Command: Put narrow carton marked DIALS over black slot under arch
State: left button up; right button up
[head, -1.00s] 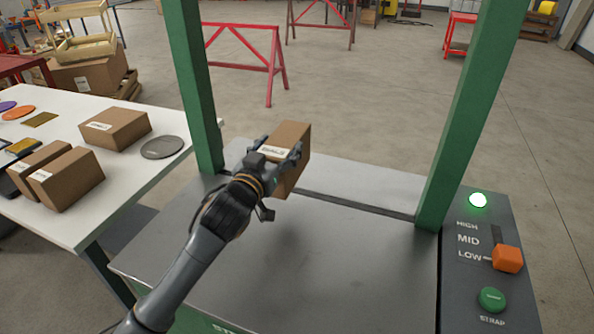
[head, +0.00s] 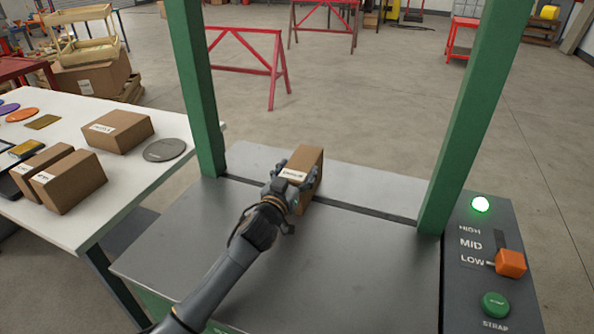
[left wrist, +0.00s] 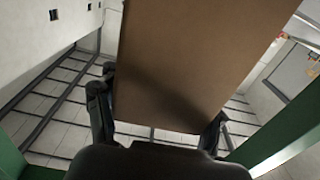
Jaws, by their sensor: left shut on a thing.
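A narrow brown carton (head: 310,168) with a white label, its print too small to read surely, is at the black slot (head: 350,209) between the green arch posts (head: 455,130). My left gripper (head: 292,180) is shut on the carton, with fingers on either side of it. In the left wrist view the carton (left wrist: 190,60) fills the upper middle between the fingers. The carton hides part of the slot, and I cannot tell whether its bottom touches the metal top (head: 300,260). My right gripper is not in view.
A white table (head: 110,190) at left holds several cartons, including one at the back (head: 118,131), and a grey disc (head: 164,150). At right, a panel has a lit green lamp (head: 480,204), an orange lever (head: 511,262) beside LOW and a green STRAP button (head: 495,304).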

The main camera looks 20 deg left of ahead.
pick_arm(q)
jog(key=shift+r, duration=0.1)
jog(key=o, duration=1.6)
jog(key=shift+f, duration=0.2)
jog(key=shift+r, duration=0.3)
jog(key=s, duration=1.2)
jog(key=shift+a+f+b, duration=0.15)
jog(key=shift+a+b, duration=0.05)
jog(key=shift+b, duration=0.25)
